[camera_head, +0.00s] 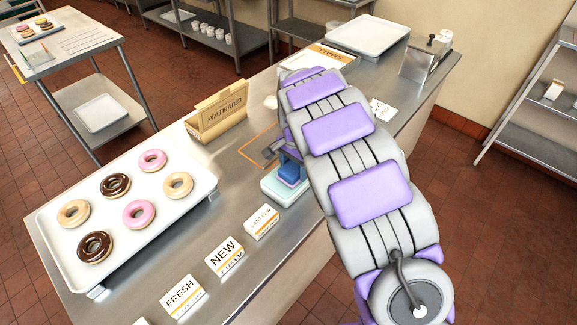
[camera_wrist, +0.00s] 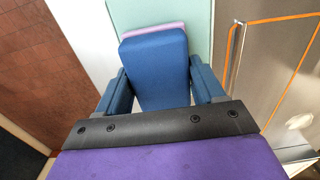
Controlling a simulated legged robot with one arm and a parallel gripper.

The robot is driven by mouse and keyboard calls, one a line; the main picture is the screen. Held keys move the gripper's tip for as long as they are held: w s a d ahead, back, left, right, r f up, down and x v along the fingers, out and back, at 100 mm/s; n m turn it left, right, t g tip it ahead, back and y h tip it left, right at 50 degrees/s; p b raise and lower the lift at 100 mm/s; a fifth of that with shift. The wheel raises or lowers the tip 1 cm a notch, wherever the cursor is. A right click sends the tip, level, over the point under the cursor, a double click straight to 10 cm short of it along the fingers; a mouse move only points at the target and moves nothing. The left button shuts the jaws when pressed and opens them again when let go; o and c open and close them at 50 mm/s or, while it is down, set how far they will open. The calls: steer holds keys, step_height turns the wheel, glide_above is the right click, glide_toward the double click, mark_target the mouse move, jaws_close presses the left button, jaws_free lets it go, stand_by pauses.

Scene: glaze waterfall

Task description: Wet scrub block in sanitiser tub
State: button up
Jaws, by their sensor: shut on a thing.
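The scrub block (camera_wrist: 155,62) is blue with a pink layer at its far end in the wrist view. It sits between the two blue fingers of my gripper (camera_wrist: 158,84), which is shut on it. The sanitiser tub (camera_head: 273,194) is a small white tub with pale green inside, near the counter's front edge. In the head view my gripper (camera_head: 288,168) is low at the tub, with the block (camera_head: 291,173) partly hidden by my arm. The pale green of the tub (camera_wrist: 204,22) lies behind the block in the wrist view. I cannot tell whether the block touches the liquid.
A white tray (camera_head: 58,255) of several doughnuts stands on the left of the steel counter (camera_head: 240,180). Label cards (camera_head: 224,257) line the front edge. A cardboard box (camera_head: 217,117) stands behind. An orange outline (camera_head: 247,155) marks bare counter left of my gripper.

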mark_target(284, 165)
steer(key=shift+a+f, duration=0.15)
steer(key=shift+a, duration=1.35)
steer(key=shift+d, duration=1.3)
steer(key=shift+a, duration=1.1)
steer(key=shift+d+p, duration=0.35)
steer(key=shift+d, duration=0.55)
steer(key=shift+a, duration=0.75)
steer(key=shift+d, duration=0.55)
steer(key=shift+a, duration=0.35)
